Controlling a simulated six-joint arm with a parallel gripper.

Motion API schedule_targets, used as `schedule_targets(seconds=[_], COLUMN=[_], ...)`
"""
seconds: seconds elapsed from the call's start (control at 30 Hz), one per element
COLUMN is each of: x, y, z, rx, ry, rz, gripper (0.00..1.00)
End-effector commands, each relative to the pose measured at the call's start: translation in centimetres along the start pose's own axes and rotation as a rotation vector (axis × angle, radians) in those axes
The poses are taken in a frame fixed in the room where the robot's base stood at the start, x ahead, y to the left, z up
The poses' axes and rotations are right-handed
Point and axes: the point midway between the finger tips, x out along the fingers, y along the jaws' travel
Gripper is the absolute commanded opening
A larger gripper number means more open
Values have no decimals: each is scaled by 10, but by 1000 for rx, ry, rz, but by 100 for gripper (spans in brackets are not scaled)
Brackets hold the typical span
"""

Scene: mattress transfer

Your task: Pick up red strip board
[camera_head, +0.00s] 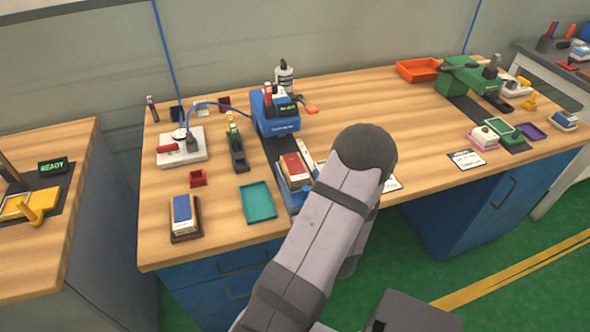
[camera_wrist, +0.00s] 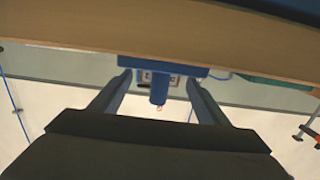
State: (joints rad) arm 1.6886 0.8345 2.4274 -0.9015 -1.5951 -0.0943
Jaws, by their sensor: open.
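A red board (camera_head: 294,167) lies flat in a blue holder (camera_head: 283,193) near the front edge of the wooden table, just left of my arm in the head view. I cannot tell for sure that it is the red strip board. A pale piece beside it is partly hidden by my arm. My gripper is hidden behind my arm in the head view. In the wrist view my gripper (camera_wrist: 157,82) is open, its two fingers apart with nothing held. A blue machine part (camera_wrist: 158,92) shows between the fingers, beyond them, and no red board is clear there.
A blue press (camera_head: 274,115) stands behind the red board. A teal tray (camera_head: 258,203) and a blue-topped stack (camera_head: 183,212) lie to the left. A green machine (camera_head: 468,76) and an orange tray (camera_head: 417,70) stand at the back right. The table's middle right is mostly clear.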

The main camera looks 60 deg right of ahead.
Motion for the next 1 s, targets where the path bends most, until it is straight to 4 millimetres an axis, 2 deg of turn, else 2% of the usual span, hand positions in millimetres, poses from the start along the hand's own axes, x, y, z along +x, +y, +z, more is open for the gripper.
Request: schedule_targets(seconds=[0.3, 0.63, 0.67, 0.83, 0.9, 1.0], x=[38, 43, 43, 43, 43, 43], y=[1, 2, 2, 2, 2, 2], z=[-2, -1, -1, -1, -2, -2], rx=[-1, 0, 0, 0, -1, -1], ry=[0, 0, 0, 0, 1, 1], rz=[-3, 0, 0, 0, 0, 0], gripper=[69, 69, 64, 24, 18, 18])
